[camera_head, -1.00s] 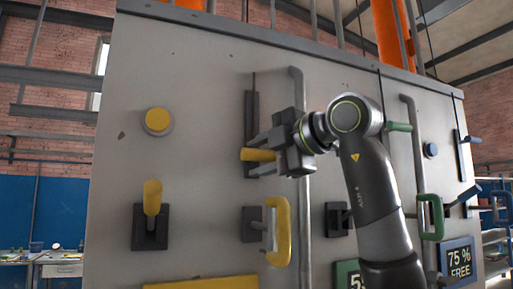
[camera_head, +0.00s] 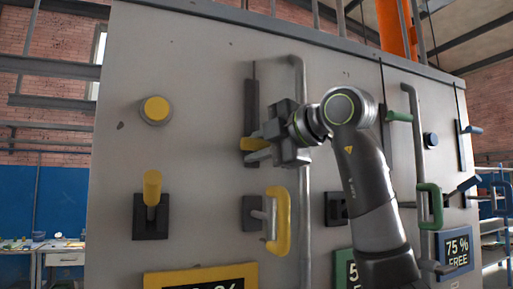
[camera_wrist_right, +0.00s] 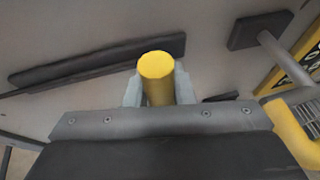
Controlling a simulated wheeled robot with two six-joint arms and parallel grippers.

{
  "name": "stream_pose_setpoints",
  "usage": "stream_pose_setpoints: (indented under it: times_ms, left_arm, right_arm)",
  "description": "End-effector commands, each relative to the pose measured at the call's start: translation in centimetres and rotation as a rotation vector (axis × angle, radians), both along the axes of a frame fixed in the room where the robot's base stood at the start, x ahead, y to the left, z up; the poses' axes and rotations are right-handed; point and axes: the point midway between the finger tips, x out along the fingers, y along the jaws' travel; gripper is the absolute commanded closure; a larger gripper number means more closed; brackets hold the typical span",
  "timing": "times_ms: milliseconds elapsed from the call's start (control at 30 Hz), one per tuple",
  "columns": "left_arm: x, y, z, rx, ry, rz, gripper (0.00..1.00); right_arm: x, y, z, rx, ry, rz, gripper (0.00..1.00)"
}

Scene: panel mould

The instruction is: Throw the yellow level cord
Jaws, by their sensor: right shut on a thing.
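The yellow handle (camera_head: 252,144) of the level cord sticks out from a dark upright slot (camera_head: 252,100) on the grey panel. A thin cord runs up from the top of the slot. My right gripper (camera_head: 260,150) is at the lower part of the slot and is shut on this handle. In the right wrist view the round end of the yellow handle (camera_wrist_right: 157,75) shows between the two pale fingers (camera_wrist_right: 157,88). The far part of the handle is hidden by the gripper. My left gripper is not in view.
A yellow button (camera_head: 155,110), a yellow lever (camera_head: 152,188) and a yellow pull handle (camera_head: 281,220) are nearby on the panel (camera_head: 200,150). A grey vertical pipe (camera_head: 303,180) runs just right of the slot. Green and blue controls are further right.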

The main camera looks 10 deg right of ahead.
Motion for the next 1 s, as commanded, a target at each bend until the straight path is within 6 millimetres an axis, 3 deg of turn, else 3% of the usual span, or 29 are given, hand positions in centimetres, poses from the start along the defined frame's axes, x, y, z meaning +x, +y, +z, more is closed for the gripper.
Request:
stream_pose_setpoints:
  times_ms: [533,700,1000]
  left_arm:
    - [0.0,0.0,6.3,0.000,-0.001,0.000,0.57]
    - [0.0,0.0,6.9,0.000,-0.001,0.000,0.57]
    - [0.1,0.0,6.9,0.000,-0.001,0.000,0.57]
  right_arm:
    - [0.1,0.0,9.3,0.001,0.005,-0.001,1.00]
    - [0.1,0.0,10.3,0.000,0.005,-0.002,1.00]
    - [0.0,-0.1,10.6,0.003,-0.002,-0.004,1.00]
